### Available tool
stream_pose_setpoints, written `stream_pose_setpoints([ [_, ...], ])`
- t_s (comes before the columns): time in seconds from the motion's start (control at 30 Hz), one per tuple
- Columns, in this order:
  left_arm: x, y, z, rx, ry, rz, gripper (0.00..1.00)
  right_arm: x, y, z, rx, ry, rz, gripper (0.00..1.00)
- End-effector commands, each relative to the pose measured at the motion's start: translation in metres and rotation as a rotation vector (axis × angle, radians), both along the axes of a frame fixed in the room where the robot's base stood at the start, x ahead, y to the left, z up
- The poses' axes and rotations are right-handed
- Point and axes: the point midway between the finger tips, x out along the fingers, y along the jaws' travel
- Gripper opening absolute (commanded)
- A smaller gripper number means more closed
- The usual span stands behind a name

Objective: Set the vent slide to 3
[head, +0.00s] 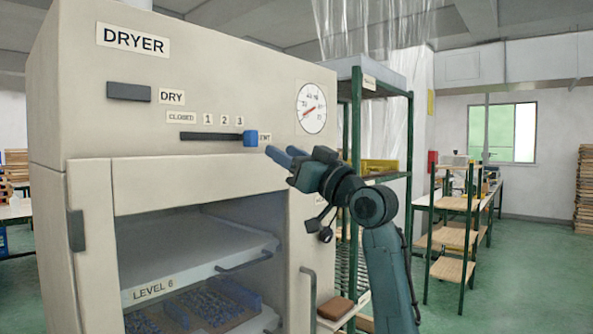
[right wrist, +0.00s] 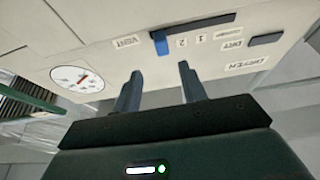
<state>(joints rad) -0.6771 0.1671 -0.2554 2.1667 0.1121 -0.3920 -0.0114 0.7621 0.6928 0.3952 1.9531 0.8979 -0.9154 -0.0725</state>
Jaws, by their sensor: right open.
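The dryer's vent slide is a dark horizontal slot (head: 205,136) under the labels CLOSED, 1, 2 and 3. Its blue knob (head: 250,138) stands at the slot's right end, by the 3 (head: 239,120), and partly covers the VENT label (head: 266,137). In the right wrist view the knob (right wrist: 161,43) shows beyond the gap between my fingers; no 3 is readable there. My right gripper (head: 280,154) is open and empty, just right of and below the knob, apart from it. My left gripper is not in view.
The dryer (head: 50,120) has a DRY switch (head: 128,91) above the slide and a round dial (head: 311,108) to the right. Below is an open chamber with a LEVEL 6 shelf (head: 195,272). A green rack (head: 411,140) stands behind my right arm.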

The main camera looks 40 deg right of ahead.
Motion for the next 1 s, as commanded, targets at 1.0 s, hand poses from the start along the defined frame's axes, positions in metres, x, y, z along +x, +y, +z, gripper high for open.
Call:
stream_pose_setpoints([
  [1.0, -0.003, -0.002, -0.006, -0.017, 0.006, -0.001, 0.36, -0.023, -0.002, -0.009, 0.001, -0.001, -0.001, 0.42],
])
